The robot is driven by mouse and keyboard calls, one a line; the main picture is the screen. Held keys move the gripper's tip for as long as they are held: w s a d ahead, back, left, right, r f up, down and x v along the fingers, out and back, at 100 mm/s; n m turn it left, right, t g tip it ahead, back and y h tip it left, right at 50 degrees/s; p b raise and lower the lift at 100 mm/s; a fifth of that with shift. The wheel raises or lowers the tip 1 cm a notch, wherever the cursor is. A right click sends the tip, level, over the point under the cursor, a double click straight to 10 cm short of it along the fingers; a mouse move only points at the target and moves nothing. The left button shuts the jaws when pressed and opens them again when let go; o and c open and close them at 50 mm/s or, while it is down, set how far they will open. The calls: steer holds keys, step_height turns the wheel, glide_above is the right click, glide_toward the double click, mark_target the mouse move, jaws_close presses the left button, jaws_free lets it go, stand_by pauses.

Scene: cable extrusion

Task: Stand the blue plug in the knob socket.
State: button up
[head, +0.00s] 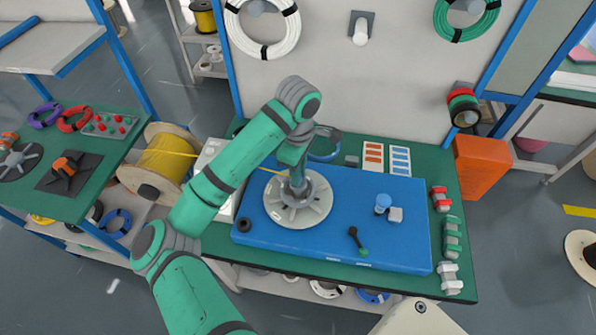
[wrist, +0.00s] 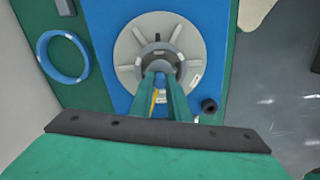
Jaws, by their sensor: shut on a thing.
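My gripper (head: 298,187) points down over the hub of a pale spoked wheel (head: 316,208) on the blue mat. The piece is over the dark hub of the wheel (wrist: 128,47). I cannot tell whether it is inside the hub or above it. The fingers hide most of it. No part is clearly recognisable as the knob socket.
A dark-handled piece with a green end (head: 357,241) and a black ring (head: 244,225) lie nearby. A yellow strand runs from the spool (head: 168,160) towards the wheel.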

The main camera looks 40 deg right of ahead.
steer(key=shift+f, duration=0.1)
steer(key=o, duration=0.9)
steer(key=shift+r, duration=4)
